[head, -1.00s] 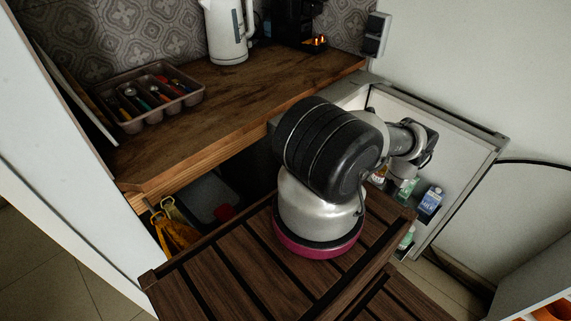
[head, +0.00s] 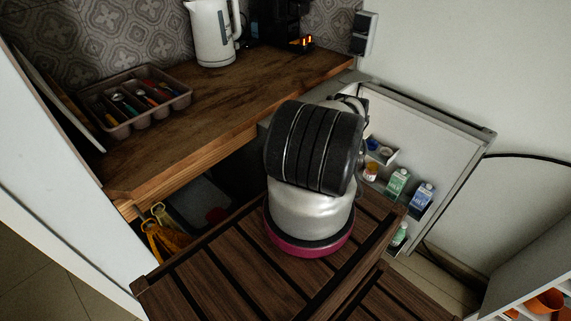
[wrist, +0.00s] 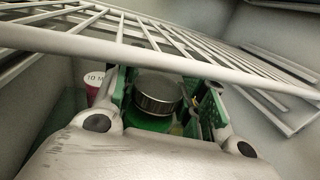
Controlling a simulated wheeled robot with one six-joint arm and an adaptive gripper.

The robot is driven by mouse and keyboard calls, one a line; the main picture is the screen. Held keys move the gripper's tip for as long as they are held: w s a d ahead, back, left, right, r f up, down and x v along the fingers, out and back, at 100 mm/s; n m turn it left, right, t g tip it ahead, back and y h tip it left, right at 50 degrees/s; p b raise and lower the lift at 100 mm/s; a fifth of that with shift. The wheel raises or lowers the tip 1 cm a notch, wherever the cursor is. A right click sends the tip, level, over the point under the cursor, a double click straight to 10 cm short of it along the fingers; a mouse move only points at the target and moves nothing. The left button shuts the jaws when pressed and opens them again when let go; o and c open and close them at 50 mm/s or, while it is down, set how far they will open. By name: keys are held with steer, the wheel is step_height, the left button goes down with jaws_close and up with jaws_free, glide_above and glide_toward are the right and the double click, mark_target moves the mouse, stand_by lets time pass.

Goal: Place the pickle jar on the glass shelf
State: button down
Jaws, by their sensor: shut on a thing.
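The pickle jar (wrist: 158,92), with a silvery metal lid and green glass below, is in the wrist view. My gripper (wrist: 165,104) is shut on it, with one green-padded finger on each side. The jar's lower part is mostly hidden by my wrist. A faint greenish see-through patch at the left of the wrist view may be the glass shelf, but I cannot tell for sure. In the head view my arm hides the gripper and the jar.
A white wire rack (wrist: 170,45) crosses close above the jar. A pink-and-white container (wrist: 97,77) stands just left of the gripper. The wooden counter (head: 220,110) is at the left.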

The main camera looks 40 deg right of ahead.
steer(key=shift+w+f, duration=0.4)
steer(key=shift+d+f, duration=0.1)
steer(key=shift+f, duration=0.2)
steer(key=c, duration=0.8)
jaws_free()
steer(key=shift+f, duration=0.15)
steer(key=shift+s, duration=0.15)
steer(key=s, duration=0.4)
steer(key=s+a, duration=0.1)
steer(key=s, duration=0.2)
steer(key=s+a, duration=0.1)
steer(key=s, duration=0.3)
steer(key=shift+s, duration=0.35)
